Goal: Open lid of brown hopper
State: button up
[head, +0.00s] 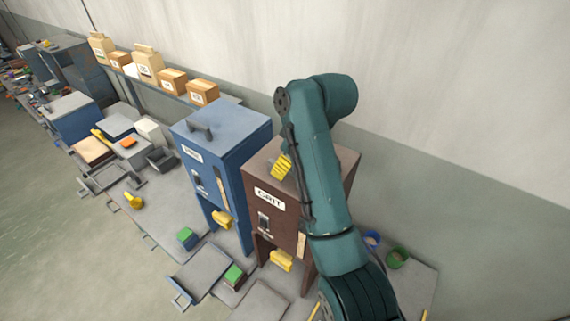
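The brown hopper (283,222) with a white GRIT label stands right of the blue hopper in the head view. Its brown top (263,160) looks flat and closed where it shows; my teal arm hides much of its middle and right side. A small yellow ribbed piece (281,167) shows just over the top, at the left edge of my arm. I cannot tell whether it belongs to my gripper or to the lid. My gripper's fingers are not clearly visible, so neither their opening nor contact with the lid can be made out.
The blue hopper (218,168), with a dark lid handle (200,129), stands close on the left. A wall runs behind. Boxes (203,92) line a back shelf. A yellow spout (281,260) juts out below the brown hopper. Green (397,258) and blue (372,239) containers stand at right.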

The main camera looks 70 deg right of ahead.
grip_shut()
jog(key=shift+r, duration=0.15)
